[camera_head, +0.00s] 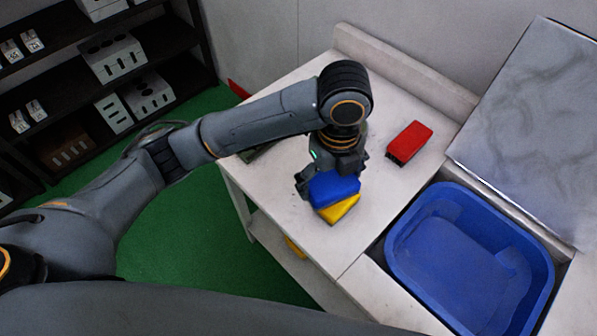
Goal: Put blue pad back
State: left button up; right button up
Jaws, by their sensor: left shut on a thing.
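The blue pad (335,187) is in my left gripper (322,180), which is shut on it above the white worktop (290,225). A yellow pad (341,209) shows just below and in front of the blue pad, partly covered by it. I cannot tell whether the two touch. The gripper's fingers are partly hidden by the wrist and the blue pad. My right gripper is out of view.
A red block (409,142) lies on the worktop to the right of my left gripper. A blue basin (400,257) is sunk at the right, beside a grey slab (535,120). A dark shelf (160,45) with several moulds stands at the back left. The worktop's front left is clear.

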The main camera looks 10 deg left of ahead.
pick_arm(q)
jog(key=shift+w+d+r+m, duration=0.1)
jog(key=shift+m, duration=0.2)
jog(key=shift+w+a, duration=0.2)
jog(key=shift+w, duration=0.05)
jog(key=w+a+f+p, duration=0.1)
jog(key=w+a+f, duration=0.2)
jog(key=w+a, duration=0.25)
jog(key=p, duration=0.1)
send_over(298, 172)
jog(key=f, duration=0.5)
jog(key=shift+s+d+f, duration=0.3)
jog(key=shift+s+d, duration=0.05)
jog(key=shift+s, duration=0.05)
jog(key=shift+w+a+f, duration=0.1)
jog(key=shift+f, duration=0.15)
jog(key=f, duration=0.1)
jog(key=f+p, duration=0.1)
jog(key=shift+w+a+f+p, duration=0.2)
jog(key=shift+a+f+p, duration=0.1)
jog(key=shift+f, duration=0.6)
jog(key=shift+d+f, duration=0.1)
